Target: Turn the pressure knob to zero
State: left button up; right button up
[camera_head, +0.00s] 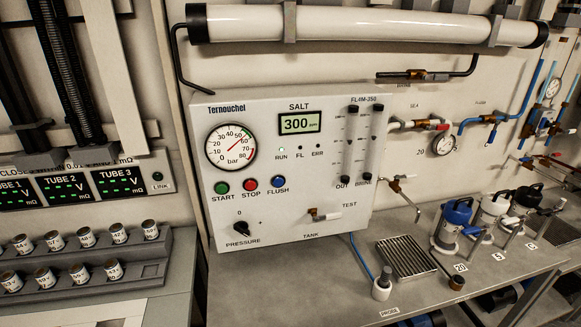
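The black pressure knob (241,229) sits at the lower left of the white Ternouchel panel (330,240), above the word PRESSURE. A 0 is printed above it and a + to its right. The knob is small here, and I cannot tell exactly where its pointer aims. The round bar gauge (231,147) is above it on the same panel. Its red needle points up and right, well above zero. The SALT display (299,123) reads 300. Neither of my grippers shows in this view, and nothing touches the knob.
Green START (222,187), red STOP (250,184) and blue FLUSH (278,182) buttons sit above the knob. A small valve (324,215) is to its right. A probe (382,284), drain grate (406,257) and blue-topped container (455,224) stand on the bench. Racked vials (87,237) are at left.

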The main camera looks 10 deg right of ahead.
aim_at(241, 227)
jog(key=k, duration=1.2)
jog(key=z, duration=1.1)
jog(key=i, duration=1.4)
jog(key=u, duration=0.45)
